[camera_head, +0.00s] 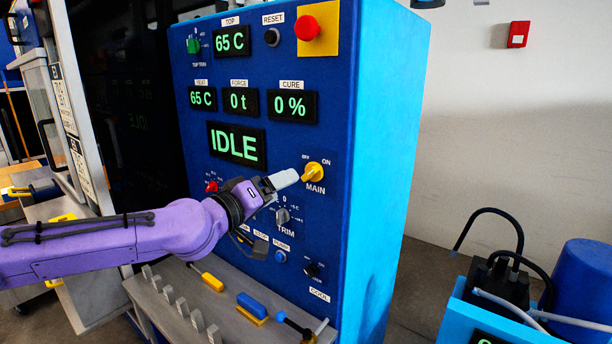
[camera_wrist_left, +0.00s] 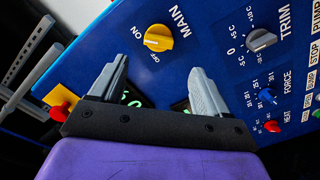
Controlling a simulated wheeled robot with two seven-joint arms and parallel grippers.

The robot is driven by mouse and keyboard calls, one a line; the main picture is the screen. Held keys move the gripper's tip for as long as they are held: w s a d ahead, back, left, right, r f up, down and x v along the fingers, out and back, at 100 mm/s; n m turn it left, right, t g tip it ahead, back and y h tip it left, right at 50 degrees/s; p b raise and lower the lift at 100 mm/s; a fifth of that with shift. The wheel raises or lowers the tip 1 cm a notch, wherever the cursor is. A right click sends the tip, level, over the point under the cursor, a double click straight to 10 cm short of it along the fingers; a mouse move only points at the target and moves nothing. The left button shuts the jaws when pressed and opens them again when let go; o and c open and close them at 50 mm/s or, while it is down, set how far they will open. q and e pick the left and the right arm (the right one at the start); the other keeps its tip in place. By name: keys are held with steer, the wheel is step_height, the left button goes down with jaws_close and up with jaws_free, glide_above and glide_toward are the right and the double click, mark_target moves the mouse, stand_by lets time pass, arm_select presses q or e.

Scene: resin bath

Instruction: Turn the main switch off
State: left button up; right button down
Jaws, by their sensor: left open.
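The main switch (camera_head: 314,173) is a yellow knob labelled MAIN on the blue control panel, with OFF and ON marks above it. It also shows in the left wrist view (camera_wrist_left: 158,38), near the top. I cannot tell for sure which mark it points to. My left gripper (camera_wrist_left: 158,68) is open and empty, its grey fingers apart and pointing at the panel below the knob in that view. In the head view my left gripper (camera_head: 276,196) is just left of and below the knob; one fingertip is close to it. My right gripper is not in view.
The TRIM knob (camera_head: 283,215) is just below my gripper. The status display (camera_head: 236,145) reads IDLE. A red emergency button (camera_head: 307,28) is at the panel top. A ledge with grey pegs and handles lies below. A blue tank (camera_head: 583,280) stands at right.

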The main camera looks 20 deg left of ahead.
mark_target(306, 173)
arm_select(q)
steer(key=p+x, duration=0.1)
steer(key=x, duration=0.7)
steer(key=shift+w+p, duration=0.15)
steer(key=shift+p, duration=0.2)
steer(key=shift+d+r, duration=0.15)
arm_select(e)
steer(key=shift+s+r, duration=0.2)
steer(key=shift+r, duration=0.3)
arm_select(q)
steer(key=c, duration=1)
